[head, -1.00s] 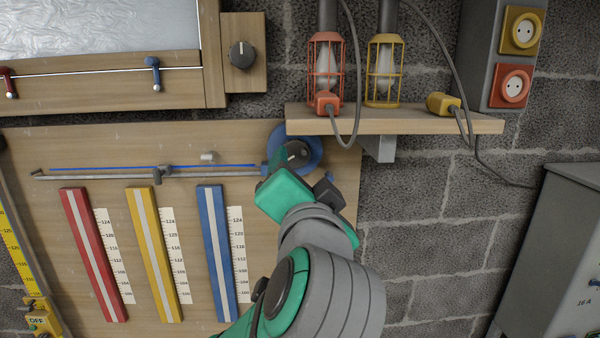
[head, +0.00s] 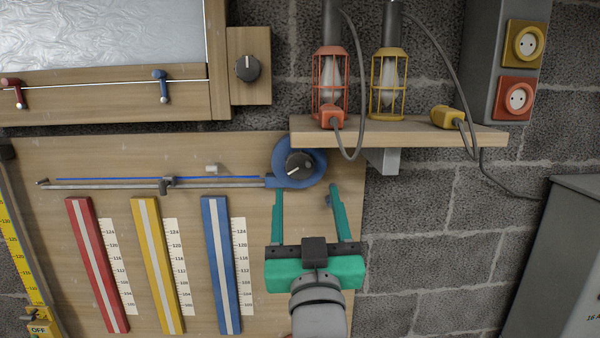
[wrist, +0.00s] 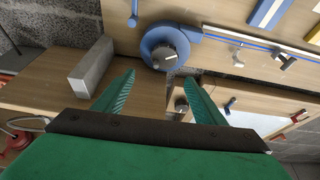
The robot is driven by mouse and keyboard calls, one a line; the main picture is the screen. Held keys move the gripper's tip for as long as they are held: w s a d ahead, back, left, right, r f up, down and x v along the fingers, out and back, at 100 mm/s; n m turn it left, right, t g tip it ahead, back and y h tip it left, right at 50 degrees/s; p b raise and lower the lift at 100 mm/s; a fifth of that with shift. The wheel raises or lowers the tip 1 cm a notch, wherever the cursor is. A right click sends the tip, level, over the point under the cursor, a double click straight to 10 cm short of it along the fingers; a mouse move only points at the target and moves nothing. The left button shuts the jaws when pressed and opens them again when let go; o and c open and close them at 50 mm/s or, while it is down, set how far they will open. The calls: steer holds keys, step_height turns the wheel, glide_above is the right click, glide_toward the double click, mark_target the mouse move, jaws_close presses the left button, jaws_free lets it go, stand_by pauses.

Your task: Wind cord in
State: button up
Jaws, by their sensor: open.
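A blue round reel (head: 283,165) with a dark knob (head: 299,164) at its centre is fixed to the wooden board. A blue cord (head: 150,178) runs left from the reel along a grey conduit (head: 110,184). In the wrist view the reel (wrist: 149,40) and its knob (wrist: 164,57) show just beyond the fingertips. My gripper (head: 306,190) is open and empty below the reel, its two green fingers pointing up toward it. In the wrist view the open fingers (wrist: 161,76) stand apart, with the knob between them and farther off.
A wooden shelf (head: 400,133) with a red lamp (head: 329,85) and a yellow lamp (head: 388,82) juts out above right of the reel. Red, yellow and blue strips with scales hang left of my gripper. A grey cabinet (head: 560,270) stands at right.

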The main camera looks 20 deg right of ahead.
mark_target(300, 166)
steer(key=shift+n+y, duration=0.4)
steer(key=shift+n, duration=0.2)
steer(key=x, duration=0.6)
steer(key=f+x, duration=0.1)
steer(key=x, duration=0.2)
steer(key=shift+w+a, duration=0.1)
steer(key=shift+w, duration=0.5)
steer(key=shift+w+r, duration=0.1)
steer(key=shift+w, duration=0.05)
steer(key=c, duration=1.1)
